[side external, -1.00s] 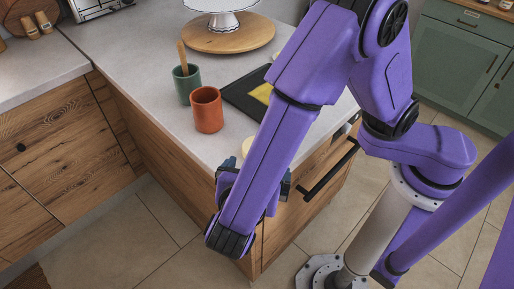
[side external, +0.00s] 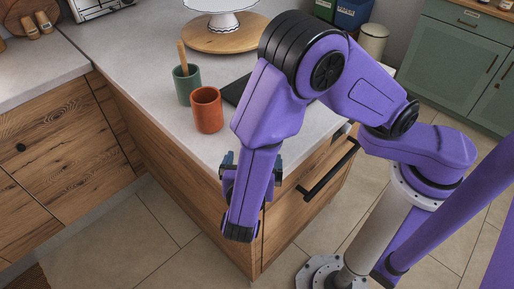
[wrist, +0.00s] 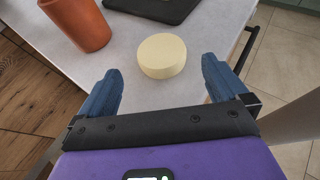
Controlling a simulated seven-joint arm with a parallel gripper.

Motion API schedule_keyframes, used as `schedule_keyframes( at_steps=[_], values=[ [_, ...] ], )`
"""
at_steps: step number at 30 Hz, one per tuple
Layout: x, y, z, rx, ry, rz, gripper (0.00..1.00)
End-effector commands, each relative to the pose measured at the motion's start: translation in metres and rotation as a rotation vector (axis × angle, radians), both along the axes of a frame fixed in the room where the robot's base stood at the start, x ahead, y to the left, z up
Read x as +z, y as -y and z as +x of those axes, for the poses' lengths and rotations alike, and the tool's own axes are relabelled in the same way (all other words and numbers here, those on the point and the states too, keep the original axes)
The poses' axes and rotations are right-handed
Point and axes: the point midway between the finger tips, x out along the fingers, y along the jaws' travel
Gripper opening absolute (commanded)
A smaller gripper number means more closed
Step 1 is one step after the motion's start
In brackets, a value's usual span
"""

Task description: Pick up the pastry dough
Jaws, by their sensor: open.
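A pale yellow round disc, which looks like the pastry dough (wrist: 162,56), lies flat on the light countertop in the wrist view. My gripper (wrist: 162,66) is open, with one blue finger on each side of the picture and the disc ahead, between the fingertips' lines. Nothing is between the fingers. In the side view my gripper (side external: 252,162) is at the counter's front corner, and my arm hides the disc there.
An orange cup (side external: 207,110) stands left of the disc, also in the wrist view (wrist: 82,22). A green cup (side external: 187,84) with a wooden utensil stands behind it. A black tray (side external: 236,90) lies beyond the disc. A dark handle (side external: 328,170) juts from the counter front.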

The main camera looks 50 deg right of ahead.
Motion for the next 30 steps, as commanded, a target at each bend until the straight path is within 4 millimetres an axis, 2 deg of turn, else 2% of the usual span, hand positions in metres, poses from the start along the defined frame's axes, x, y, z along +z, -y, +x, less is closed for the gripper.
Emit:
schedule_keyframes(
  at_steps=[8, 18, 27, 29, 30],
  values=[
    [-0.007, 0.014, 0.011, -0.001, 0.000, 0.000, 1.00],
    [-0.022, 0.045, 0.035, -0.002, -0.001, 0.000, 1.00],
    [-0.024, 0.047, 0.037, 0.001, 0.000, 0.001, 1.00],
    [-0.024, 0.047, 0.037, 0.001, 0.000, 0.001, 0.80],
    [-0.024, 0.047, 0.037, 0.001, 0.000, 0.001, 0.67]
  ],
)
